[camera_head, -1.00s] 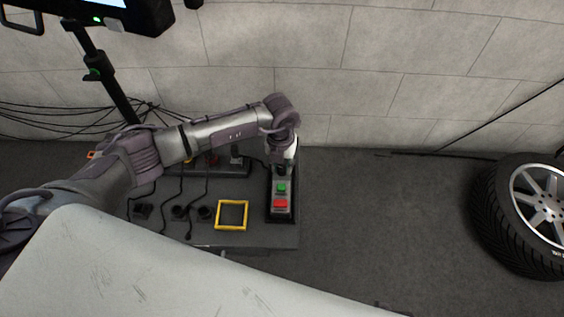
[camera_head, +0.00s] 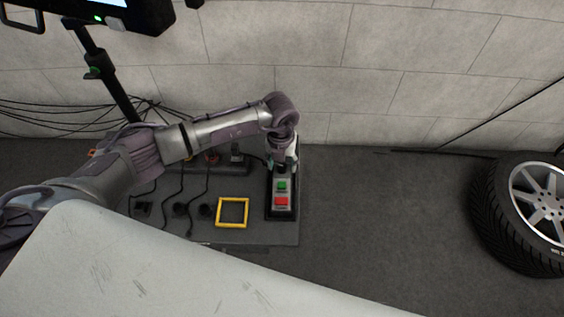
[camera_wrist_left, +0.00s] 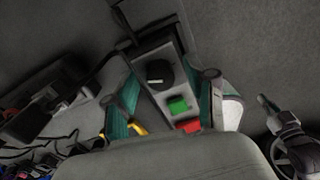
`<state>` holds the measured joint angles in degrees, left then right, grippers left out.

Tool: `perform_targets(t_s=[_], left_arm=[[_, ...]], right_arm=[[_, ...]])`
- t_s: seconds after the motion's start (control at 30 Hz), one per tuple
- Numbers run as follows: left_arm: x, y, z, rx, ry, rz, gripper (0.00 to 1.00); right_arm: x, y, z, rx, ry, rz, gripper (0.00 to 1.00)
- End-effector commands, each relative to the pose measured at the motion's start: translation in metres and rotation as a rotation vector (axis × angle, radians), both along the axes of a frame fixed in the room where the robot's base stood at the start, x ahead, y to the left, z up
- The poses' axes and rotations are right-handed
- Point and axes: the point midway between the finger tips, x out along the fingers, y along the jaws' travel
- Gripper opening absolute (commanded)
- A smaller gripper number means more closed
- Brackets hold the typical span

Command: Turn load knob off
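The load knob (camera_wrist_left: 159,73) is a round black knob with a pale pointer mark, on the grey face of the control box (camera_wrist_left: 152,50). Below it sit a green button (camera_wrist_left: 177,105) and a red button (camera_wrist_left: 188,125). My left gripper (camera_head: 283,162) is over the knob end of the box in the head view, and hides the knob there. In the left wrist view the left gripper (camera_wrist_left: 168,98) is open, its teal-padded fingers apart on either side of the box, with nothing held. Contact with the knob cannot be seen.
The box stands on a dark platform (camera_head: 258,232) with a yellow square frame (camera_head: 232,227) and several black cables beside it. A monitor stand (camera_head: 104,72) is at the back left. A tyre (camera_head: 513,225) lies at the right. The floor between is clear.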

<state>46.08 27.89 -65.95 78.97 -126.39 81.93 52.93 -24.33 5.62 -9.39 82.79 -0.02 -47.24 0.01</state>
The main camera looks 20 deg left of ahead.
Motion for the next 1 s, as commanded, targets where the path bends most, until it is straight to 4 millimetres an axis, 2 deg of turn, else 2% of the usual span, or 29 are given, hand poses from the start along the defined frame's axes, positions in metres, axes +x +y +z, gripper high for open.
perform_targets(t_s=[0.17,0.27,0.37,0.7,0.83,1.0], left_arm=[[0.000,0.000,0.001,0.000,0.000,0.000,0.56],[0.001,0.000,0.008,-0.001,-0.002,-0.001,0.56],[0.002,0.001,0.024,0.000,-0.004,-0.001,0.56],[0.000,0.003,0.094,0.000,-0.004,-0.002,0.56],[0.000,0.003,0.111,0.000,-0.001,0.000,0.56],[0.000,0.003,0.120,0.001,-0.001,0.000,0.56]], right_arm=[[0.002,0.001,0.001,0.003,-0.005,0.000,0.00],[0.002,0.001,0.001,0.003,-0.004,0.000,0.00],[0.001,0.001,0.001,0.003,-0.004,0.000,0.00],[0.001,0.001,0.000,0.001,-0.002,0.000,0.00],[0.001,0.001,0.000,0.001,-0.002,0.000,0.00],[0.001,0.000,0.000,0.001,-0.002,0.000,0.00]])
